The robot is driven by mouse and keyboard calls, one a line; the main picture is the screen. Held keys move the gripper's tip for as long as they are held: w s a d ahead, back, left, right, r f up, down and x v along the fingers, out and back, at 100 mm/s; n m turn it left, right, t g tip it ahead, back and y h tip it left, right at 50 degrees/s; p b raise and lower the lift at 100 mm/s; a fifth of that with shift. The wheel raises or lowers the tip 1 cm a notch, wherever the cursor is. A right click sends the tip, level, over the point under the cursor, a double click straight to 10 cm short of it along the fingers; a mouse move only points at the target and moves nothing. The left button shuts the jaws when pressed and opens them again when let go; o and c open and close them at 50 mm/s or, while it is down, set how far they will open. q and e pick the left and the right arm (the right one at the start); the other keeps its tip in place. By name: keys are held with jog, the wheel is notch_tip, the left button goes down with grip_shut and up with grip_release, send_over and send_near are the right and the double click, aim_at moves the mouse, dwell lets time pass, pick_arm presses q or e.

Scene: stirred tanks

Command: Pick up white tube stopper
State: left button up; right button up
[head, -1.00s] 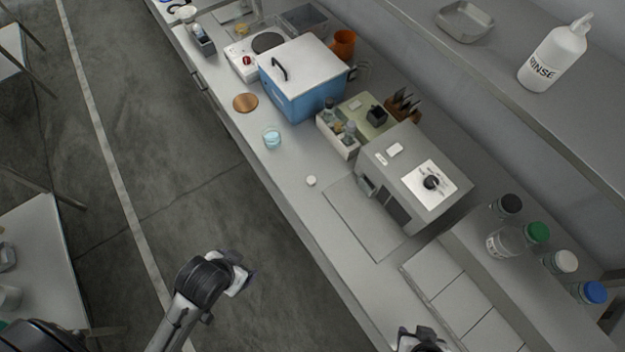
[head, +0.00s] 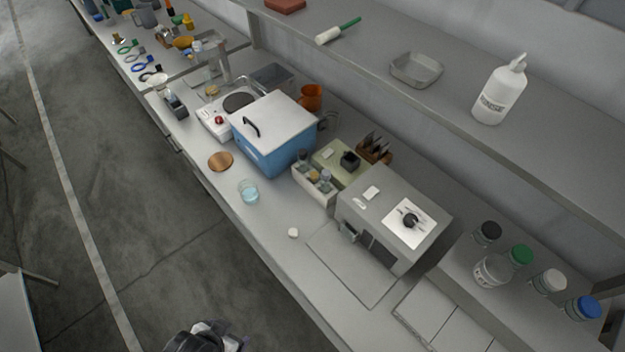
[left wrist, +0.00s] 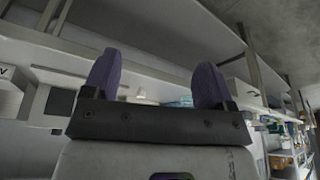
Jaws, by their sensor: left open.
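The white tube stopper (head: 293,233) is a small pale round piece. It lies alone on the grey bench, near the front edge, between the glass beaker and the flat plate in front of the grey machine. My left gripper (left wrist: 155,80) is open and empty, its two dark purple fingers spread apart in the left wrist view. In the head view, part of my left arm's end shows at the bottom edge, off the bench front and well apart from the stopper. The stopper cannot be made out in the left wrist view. My right gripper is not in view.
A beaker with pale blue liquid (head: 248,191), a blue lidded tank (head: 270,149), a vial rack (head: 314,187) and a grey machine (head: 389,226) stand around the stopper. Several capped bottles (head: 491,270) stand at right. Bench around the stopper is clear.

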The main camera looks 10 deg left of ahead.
pick_arm(q)
jog(key=shift+a, duration=0.15)
jog(key=shift+d, duration=0.2)
jog(key=c, duration=0.7)
